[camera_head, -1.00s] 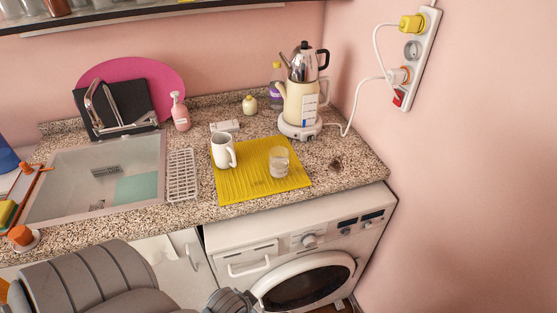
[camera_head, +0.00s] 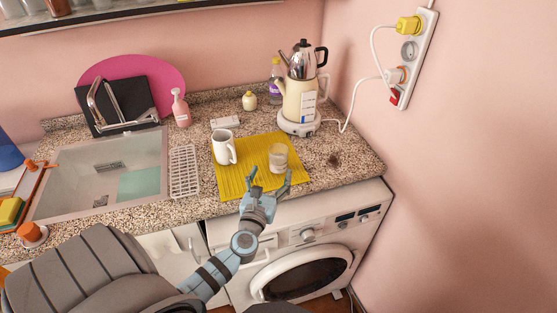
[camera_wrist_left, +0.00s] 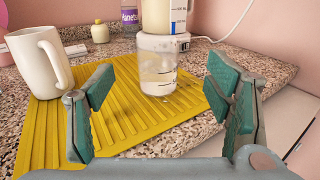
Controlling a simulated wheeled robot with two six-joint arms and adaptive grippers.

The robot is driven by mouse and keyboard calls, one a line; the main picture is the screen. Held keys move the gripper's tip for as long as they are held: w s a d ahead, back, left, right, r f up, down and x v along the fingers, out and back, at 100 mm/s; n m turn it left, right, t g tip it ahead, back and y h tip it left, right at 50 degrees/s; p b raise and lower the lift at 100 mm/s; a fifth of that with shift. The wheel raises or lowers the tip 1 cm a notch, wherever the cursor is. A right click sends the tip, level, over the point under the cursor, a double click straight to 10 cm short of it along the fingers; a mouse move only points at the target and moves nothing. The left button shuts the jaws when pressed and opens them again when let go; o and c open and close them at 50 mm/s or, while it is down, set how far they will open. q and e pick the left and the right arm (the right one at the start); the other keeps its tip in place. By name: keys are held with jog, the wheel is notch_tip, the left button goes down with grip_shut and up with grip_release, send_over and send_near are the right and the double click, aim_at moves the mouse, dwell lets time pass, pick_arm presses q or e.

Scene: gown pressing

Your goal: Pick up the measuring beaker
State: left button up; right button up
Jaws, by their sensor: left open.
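The measuring beaker (camera_head: 278,158) is a small clear cup with dark marks. It stands upright on the yellow ribbed mat (camera_head: 232,182), near its right side. In the left wrist view the beaker (camera_wrist_left: 157,72) is ahead, between the two fingers in the picture but beyond their tips. My left gripper (camera_head: 269,181) is open and empty at the mat's front edge, just short of the beaker. Its green-padded fingers (camera_wrist_left: 165,88) are spread wide in the left wrist view. My right gripper is not in view.
A white mug (camera_head: 224,147) stands on the mat left of the beaker. A kettle set (camera_head: 300,98) with a cord stands behind it. A white rack (camera_head: 184,172) and sink (camera_head: 85,168) are left. A washing machine (camera_head: 322,240) is below the counter.

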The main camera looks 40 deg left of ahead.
aim_at(281, 145)
pick_arm(q)
jog(key=x, duration=0.7)
jog(key=b+x, duration=0.1)
jog(key=x, duration=0.2)
jog(key=shift+w+a+r, duration=0.2)
jog(key=shift+r, duration=0.05)
jog(key=shift+s, duration=0.1)
jog(key=c, duration=1.5)
jog(key=shift+o, duration=0.2)
jog(key=shift+r, duration=0.1)
